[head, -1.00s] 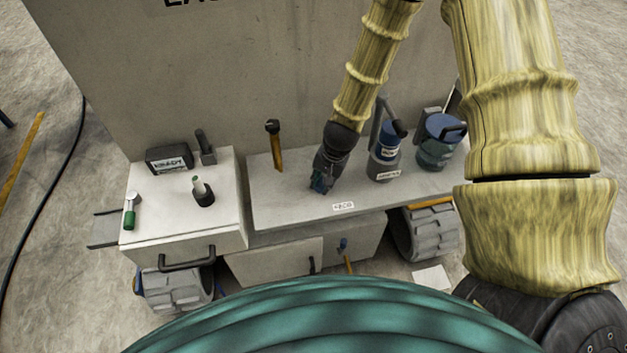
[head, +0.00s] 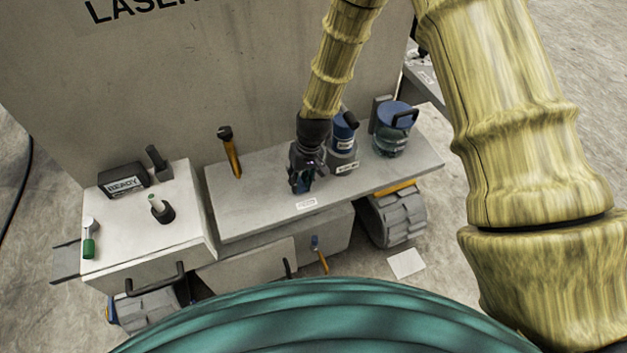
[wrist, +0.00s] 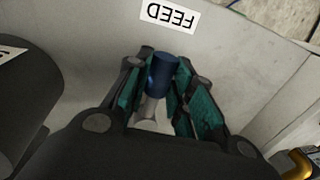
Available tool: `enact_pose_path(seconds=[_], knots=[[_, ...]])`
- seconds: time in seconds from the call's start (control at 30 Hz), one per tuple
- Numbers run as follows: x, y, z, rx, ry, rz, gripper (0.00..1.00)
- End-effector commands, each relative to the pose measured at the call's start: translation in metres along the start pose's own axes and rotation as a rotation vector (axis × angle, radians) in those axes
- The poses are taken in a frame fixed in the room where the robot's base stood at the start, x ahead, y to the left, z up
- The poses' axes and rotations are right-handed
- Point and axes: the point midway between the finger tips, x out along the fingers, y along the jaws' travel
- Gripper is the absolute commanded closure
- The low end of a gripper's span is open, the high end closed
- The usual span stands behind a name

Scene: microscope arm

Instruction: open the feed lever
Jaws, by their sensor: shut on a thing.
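The feed lever has a blue cylindrical knob (wrist: 163,72) on a pale stem, seen in the wrist view beside the white FEED label (wrist: 170,15). My gripper (wrist: 160,85) has its teal-lined fingers on both sides of the knob and is shut on it. The lower stem is partly hidden by the fingers. In the head view my gripper (head: 302,182) is low over the grey bench (head: 240,215), just behind the small label (head: 306,204), and mostly hides the lever.
Right of my gripper stand a blue-topped canister (head: 343,135) and a larger blue-lidded jar (head: 392,140). A yellow-shafted lever (head: 231,152) stands to the left. A white cabinet (head: 190,215) carries a display box (head: 123,180) and a green-tipped knob (head: 160,208).

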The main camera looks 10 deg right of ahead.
Motion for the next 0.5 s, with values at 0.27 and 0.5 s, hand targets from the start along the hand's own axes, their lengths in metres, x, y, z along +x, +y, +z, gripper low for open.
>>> enact_pose_path(seconds=[0.27,0.5], knots=[[0.0008,-0.0087,-0.0053,-0.048,-0.005,0.000,1.00],[0.0005,-0.0081,-0.0052,-0.048,-0.005,0.000,1.00]])
